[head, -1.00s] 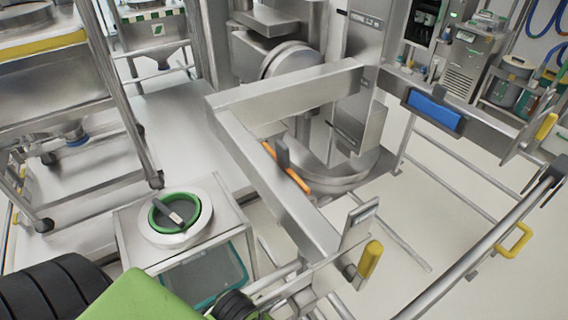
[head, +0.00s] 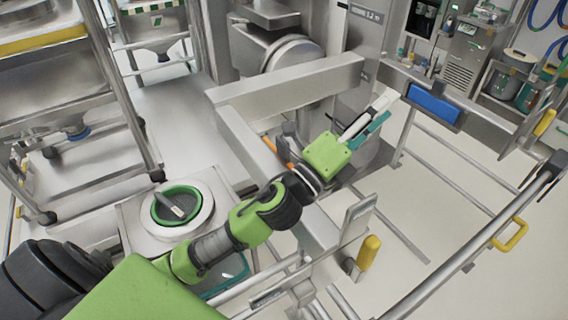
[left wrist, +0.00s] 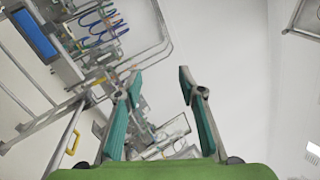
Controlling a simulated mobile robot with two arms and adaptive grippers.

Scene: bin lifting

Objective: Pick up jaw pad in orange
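The orange jaw pad (head: 268,143) is a thin orange strip along the inner side of the left steel arm of the lifting frame (head: 245,140) in the head view. Only a short part of it shows; my left arm and gripper hide much of the rest. My left gripper (head: 388,105) is over the gap between the frame's two arms, to the right of the orange strip and apart from it. In the left wrist view, its two teal fingers (left wrist: 160,73) are spread with nothing between them. My right gripper is not in view.
A blue pad (head: 435,108) is on the frame's right arm, and it also shows in the left wrist view (left wrist: 35,34). A yellow handle (head: 368,256) stands near the left arm's front end. A small table bears a green-rimmed round dish (head: 176,205). Rails stand at right.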

